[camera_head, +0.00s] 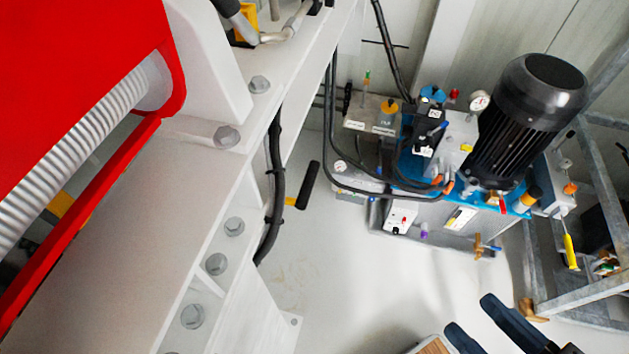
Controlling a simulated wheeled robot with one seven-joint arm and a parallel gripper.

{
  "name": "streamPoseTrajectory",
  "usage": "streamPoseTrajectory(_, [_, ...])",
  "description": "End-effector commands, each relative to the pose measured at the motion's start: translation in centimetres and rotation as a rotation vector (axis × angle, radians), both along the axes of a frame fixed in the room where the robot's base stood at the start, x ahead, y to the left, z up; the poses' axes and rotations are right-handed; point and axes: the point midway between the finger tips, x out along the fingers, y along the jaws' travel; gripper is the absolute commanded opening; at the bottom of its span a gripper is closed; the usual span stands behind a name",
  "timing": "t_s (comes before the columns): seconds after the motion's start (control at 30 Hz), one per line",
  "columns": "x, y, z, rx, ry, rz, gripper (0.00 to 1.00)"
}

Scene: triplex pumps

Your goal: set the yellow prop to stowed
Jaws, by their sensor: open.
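Several yellow parts show, and I cannot tell which is the prop. A yellow piece (62,205) shows partly hidden beyond the red cover (75,80) at left. A yellow block (246,22) sits at the top, partly hidden by a hose. A short yellow stub (290,201) joins a black grip (308,185) beside the white frame. A slim yellow handle (570,252) hangs by the steel frame at right. My gripper (469,313) is at the bottom right with its two dark fingers apart. It is open and empty, away from all these yellow parts.
The white bolted frame (130,250) fills the left. A pump unit with a black motor (525,115), blue tank, gauges and hoses stands at the upper right. A grey steel frame (590,300) stands at the right edge. The pale floor (350,270) in the middle is clear.

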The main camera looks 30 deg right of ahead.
Motion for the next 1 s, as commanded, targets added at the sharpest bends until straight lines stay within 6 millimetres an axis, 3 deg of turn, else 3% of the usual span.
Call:
streamPoseTrajectory(0.17, [1.5,-0.4,-0.7,-0.082,-0.072,0.022,0.5])
streamPoseTrajectory(0.27, [3.7,-0.9,-1.4,-0.208,-0.175,0.06,0.5])
streamPoseTrajectory(0.67, [14.7,-0.9,-5.8,-0.818,-0.59,0.324,0.5])
streamPoseTrajectory(1.0, [25.1,-1.7,-12.3,-1.236,-0.728,0.638,0.5])
